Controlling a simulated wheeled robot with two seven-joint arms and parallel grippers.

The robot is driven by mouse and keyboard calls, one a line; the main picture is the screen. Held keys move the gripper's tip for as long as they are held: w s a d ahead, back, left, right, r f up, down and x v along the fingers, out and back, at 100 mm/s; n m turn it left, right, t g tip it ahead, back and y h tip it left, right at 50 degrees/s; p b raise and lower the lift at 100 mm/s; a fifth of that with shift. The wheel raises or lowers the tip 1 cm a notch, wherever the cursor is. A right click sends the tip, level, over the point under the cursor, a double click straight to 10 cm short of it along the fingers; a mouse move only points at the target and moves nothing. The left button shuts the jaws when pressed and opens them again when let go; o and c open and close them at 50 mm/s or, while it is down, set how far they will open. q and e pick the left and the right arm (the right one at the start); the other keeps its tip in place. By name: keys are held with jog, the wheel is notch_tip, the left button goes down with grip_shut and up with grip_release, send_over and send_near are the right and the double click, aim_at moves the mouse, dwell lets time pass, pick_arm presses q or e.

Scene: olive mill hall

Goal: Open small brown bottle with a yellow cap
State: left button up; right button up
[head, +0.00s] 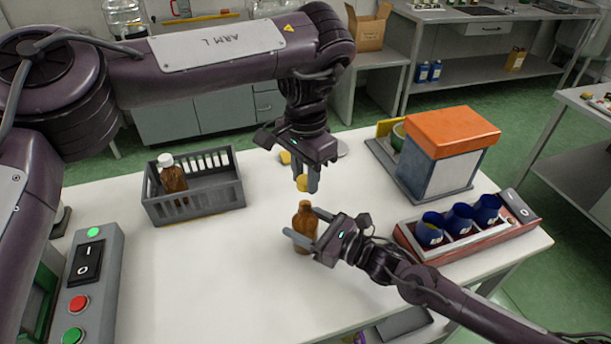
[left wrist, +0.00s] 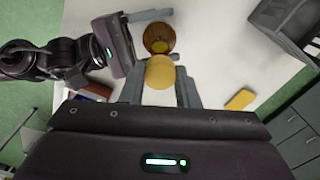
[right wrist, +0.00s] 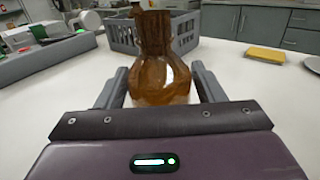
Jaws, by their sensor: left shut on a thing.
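The small brown bottle (head: 304,222) stands upright on the white table, its neck bare. It also shows in the left wrist view (left wrist: 158,36) and the right wrist view (right wrist: 160,72). My right gripper (head: 311,229) is shut on its body, a finger on each side. My left gripper (head: 306,181) is directly above and shut on the yellow cap (head: 302,183). The cap is apart from the bottle, with a small gap above the neck. It fills the space between the left fingers in the left wrist view (left wrist: 160,72).
A grey crate (head: 212,203) holding a white-capped brown bottle (head: 172,176) stands left. A red tray (head: 470,249) with blue jars (head: 459,218) is right. An orange-topped box (head: 451,132) is behind. A yellow block (left wrist: 240,99) lies nearby.

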jog(key=shift+o, duration=1.4)
jog(key=shift+s+d, duration=0.1)
